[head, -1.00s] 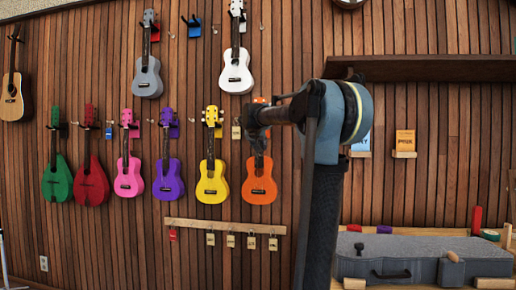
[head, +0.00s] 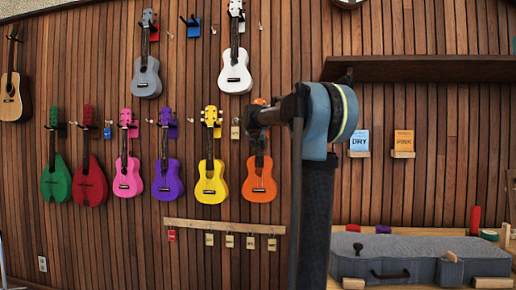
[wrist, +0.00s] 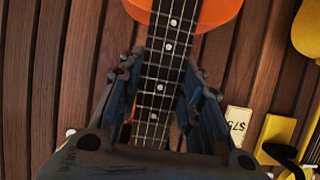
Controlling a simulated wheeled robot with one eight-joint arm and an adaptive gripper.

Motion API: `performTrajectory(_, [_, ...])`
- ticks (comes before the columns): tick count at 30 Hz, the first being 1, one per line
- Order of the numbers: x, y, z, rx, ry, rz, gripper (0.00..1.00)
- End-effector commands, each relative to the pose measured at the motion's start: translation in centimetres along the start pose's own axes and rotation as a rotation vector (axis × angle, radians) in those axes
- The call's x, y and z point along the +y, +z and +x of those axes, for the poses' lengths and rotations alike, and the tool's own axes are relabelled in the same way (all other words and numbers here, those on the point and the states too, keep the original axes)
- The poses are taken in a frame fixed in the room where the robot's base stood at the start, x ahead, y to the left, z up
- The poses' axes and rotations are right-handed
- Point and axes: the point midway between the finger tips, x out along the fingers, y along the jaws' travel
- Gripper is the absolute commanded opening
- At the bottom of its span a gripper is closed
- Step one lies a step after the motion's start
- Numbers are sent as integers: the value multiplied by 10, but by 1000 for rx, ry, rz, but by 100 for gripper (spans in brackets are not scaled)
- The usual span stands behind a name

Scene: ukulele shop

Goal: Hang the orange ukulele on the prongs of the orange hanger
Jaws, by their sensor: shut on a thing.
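The orange ukulele (head: 259,182) hangs upright against the slatted wall, body down, to the right of the yellow ukulele. My gripper (head: 257,128) is shut on its neck, just below the head. The wrist view shows the dark fretted neck between the two fingers of my gripper (wrist: 170,75), with the orange body (wrist: 200,12) beyond. An orange patch, likely the orange hanger (head: 260,101), shows just above my gripper in the head view. Its prongs are hidden behind my gripper, so I cannot tell whether the ukulele's head rests on them.
The yellow ukulele (head: 211,183) hangs close on the left, with a price tag (head: 235,132) between. A wooden rail with tags (head: 225,226) runs below. A dark shelf (head: 430,69) and a bench with a grey case (head: 420,255) are at right.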

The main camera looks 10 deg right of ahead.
Motion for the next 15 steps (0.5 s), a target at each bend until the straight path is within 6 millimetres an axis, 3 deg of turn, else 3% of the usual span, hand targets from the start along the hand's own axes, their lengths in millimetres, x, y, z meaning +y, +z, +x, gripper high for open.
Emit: performTrajectory(15, [1,-9,18,1,1,0,0])
